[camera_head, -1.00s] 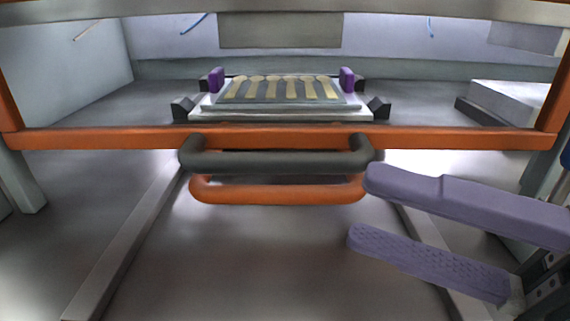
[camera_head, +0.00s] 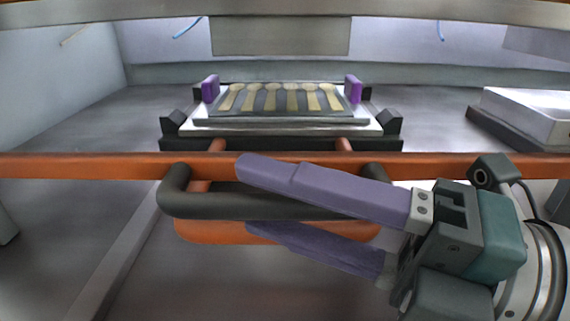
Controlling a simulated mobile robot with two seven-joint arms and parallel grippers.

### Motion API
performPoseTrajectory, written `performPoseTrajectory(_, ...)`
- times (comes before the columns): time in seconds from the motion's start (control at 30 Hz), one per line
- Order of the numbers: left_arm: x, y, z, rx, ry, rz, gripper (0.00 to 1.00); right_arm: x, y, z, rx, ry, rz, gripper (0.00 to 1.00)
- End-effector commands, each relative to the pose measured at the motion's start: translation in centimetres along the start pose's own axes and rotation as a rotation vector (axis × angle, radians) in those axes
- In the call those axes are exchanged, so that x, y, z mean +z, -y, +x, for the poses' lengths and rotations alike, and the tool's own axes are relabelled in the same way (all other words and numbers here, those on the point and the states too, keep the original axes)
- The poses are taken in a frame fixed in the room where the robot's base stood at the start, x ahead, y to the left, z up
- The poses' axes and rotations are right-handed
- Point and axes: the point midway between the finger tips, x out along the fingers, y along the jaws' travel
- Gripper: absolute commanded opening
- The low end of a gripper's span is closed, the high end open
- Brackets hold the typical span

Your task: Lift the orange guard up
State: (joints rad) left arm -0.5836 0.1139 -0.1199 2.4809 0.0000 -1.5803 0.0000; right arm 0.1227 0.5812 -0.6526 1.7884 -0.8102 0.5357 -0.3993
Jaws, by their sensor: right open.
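The orange guard's lower bar (camera_head: 80,166) runs level across the whole head view. A dark grey U-shaped handle (camera_head: 190,205) sticks out from its middle towards me. My right gripper (camera_head: 250,198) comes in from the right with two purple fingers spread apart. The upper finger lies above the dark handle bar and the lower finger below it, so the bar shows between them. I cannot tell whether either finger touches it. The lower finger is in shadow. My left gripper is not in view.
A second, orange handle (camera_head: 215,233) sits below and behind the dark one. A white box (camera_head: 520,113) stands at the right. The floor at the left is clear.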

Motion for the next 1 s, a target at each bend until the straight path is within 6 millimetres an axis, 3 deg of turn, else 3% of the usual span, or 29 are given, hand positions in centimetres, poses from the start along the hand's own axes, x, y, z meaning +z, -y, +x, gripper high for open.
performPoseTrajectory(0.13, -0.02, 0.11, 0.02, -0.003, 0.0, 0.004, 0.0, 0.0, 0.02, -0.03, 0.0, 0.0, 0.0, 0.5)
performPoseTrajectory(0.57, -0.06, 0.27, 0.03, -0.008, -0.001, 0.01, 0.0, 0.01, 0.03, -0.06, 0.0, 0.0, 0.0, 0.01)
performPoseTrajectory(1.0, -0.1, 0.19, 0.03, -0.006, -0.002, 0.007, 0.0, 0.01, 0.05, -0.07, -0.001, 0.001, 0.0, 0.0)
